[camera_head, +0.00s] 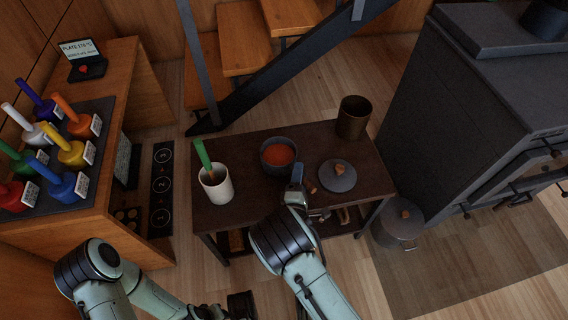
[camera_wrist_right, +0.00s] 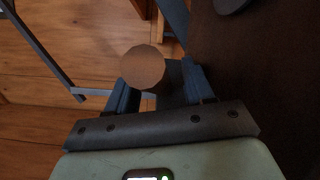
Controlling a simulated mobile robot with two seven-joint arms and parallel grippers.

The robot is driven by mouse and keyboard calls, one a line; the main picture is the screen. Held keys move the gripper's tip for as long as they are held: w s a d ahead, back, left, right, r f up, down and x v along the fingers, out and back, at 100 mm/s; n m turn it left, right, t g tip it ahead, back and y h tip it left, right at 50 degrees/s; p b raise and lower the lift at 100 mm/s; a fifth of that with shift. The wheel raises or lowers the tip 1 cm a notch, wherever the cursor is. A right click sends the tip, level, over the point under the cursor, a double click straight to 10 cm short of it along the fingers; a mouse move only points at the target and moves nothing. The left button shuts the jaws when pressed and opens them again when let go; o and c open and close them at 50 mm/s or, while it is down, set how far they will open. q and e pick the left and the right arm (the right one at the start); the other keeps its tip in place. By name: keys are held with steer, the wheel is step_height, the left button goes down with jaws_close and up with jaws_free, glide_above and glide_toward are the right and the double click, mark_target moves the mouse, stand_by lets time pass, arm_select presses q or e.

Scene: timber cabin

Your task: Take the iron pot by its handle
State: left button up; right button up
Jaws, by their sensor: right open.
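The iron pot (camera_head: 265,162), a dark round vessel with orange-red contents, stands on the dark low table. My right gripper (camera_head: 297,178) is open, just in front of the pot at its lower right. In the right wrist view, a brown round-ended piece (camera_wrist_right: 143,66), apparently the handle's end, shows between and just beyond the open fingers (camera_wrist_right: 157,88). I cannot tell whether they touch it. The rest of the handle is hidden behind my gripper in the head view.
On the table (camera_head: 235,145) are a white mug (camera_head: 217,188) with a green-handled tool, a lid (camera_head: 337,175) with a wooden knob and a brown canister (camera_head: 352,117). A black stove (camera_head: 450,110) stands at right, a lidded bin (camera_head: 398,228) beside it.

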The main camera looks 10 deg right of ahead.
jaws_close()
stand_by(1.2)
steer(key=shift+r, duration=0.15)
